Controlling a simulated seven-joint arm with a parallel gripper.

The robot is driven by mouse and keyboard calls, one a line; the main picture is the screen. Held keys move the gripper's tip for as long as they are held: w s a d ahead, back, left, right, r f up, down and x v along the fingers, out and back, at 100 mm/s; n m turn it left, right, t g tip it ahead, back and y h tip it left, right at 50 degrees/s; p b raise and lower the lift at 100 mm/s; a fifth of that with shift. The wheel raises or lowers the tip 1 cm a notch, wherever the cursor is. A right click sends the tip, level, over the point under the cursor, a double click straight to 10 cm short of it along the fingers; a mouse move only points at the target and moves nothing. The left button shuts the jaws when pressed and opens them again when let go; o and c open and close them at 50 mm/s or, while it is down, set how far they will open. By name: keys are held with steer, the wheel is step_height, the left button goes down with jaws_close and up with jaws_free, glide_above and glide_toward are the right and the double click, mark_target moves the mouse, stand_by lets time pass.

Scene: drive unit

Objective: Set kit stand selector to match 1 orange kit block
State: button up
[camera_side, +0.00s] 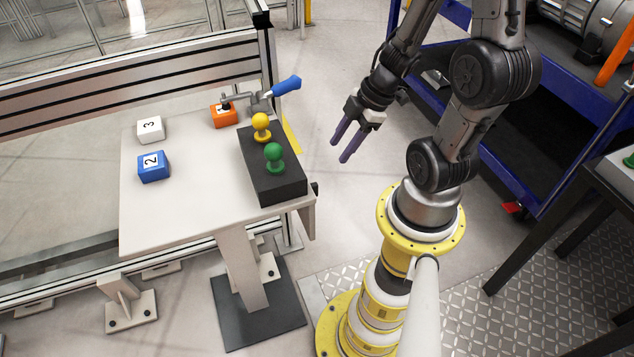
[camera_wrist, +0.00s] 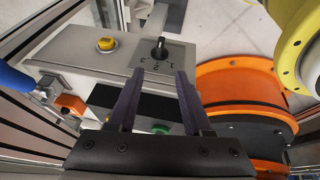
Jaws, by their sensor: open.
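The selector (camera_wrist: 160,48) is a black knob on a grey panel (camera_wrist: 100,65) in the wrist view, with numbers printed beside it; I cannot tell which number it points at. My gripper (camera_side: 339,151) is open and empty in the air, right of the kit stand (camera_side: 180,210). In the wrist view my fingers (camera_wrist: 160,73) appear either side of the area just below the knob, apart from it. The orange block (camera_side: 222,118) sits at the back of the stand by the clamp. A white block (camera_side: 150,130) marked 3 and a blue block (camera_side: 153,166) marked 2 sit on the left.
A black block (camera_side: 284,188) holds a yellow peg (camera_side: 261,126) and a green peg (camera_side: 274,157). A clamp with a blue handle (camera_side: 286,86) rises behind. A yellow button (camera_wrist: 106,44) is left of the selector. A blue cart (camera_side: 550,110) stands right. A metal fence (camera_side: 60,90) runs behind.

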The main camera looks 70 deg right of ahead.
mark_target(317, 184)
steer(key=shift+x, duration=6.95)
steer(key=shift+s, duration=0.1)
steer(key=shift+d, duration=0.1)
jaws_close()
